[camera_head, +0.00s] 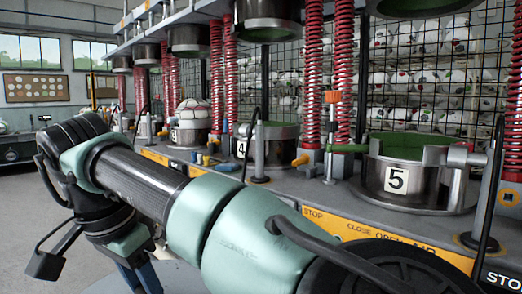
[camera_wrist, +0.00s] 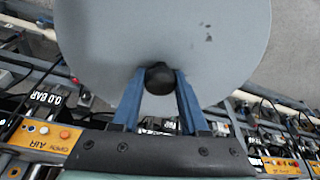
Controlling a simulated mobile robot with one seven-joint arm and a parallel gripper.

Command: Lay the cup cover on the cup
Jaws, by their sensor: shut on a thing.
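The cup cover (camera_wrist: 110,40) is a large round grey disc with a black knob (camera_wrist: 160,77) at its middle. My gripper (camera_wrist: 159,82) has its blue fingers closed on the knob from both sides in the wrist view. In the head view my arm hides most of the gripper and cover at lower left. Metal cups stand along the press: one marked 5 (camera_head: 428,185) at right, one marked 4 (camera_head: 275,147) in the middle, and one marked 3 (camera_head: 190,131) holding a white ball. I cannot tell which cup the task means.
Upper press heads (camera_head: 265,18) hang over the cups, between red springs (camera_head: 343,70). Yellow control panels (camera_head: 340,228) run along the front edge of the press. Grey floor (camera_head: 30,215) lies open at left. A wire grid with stored balls stands behind.

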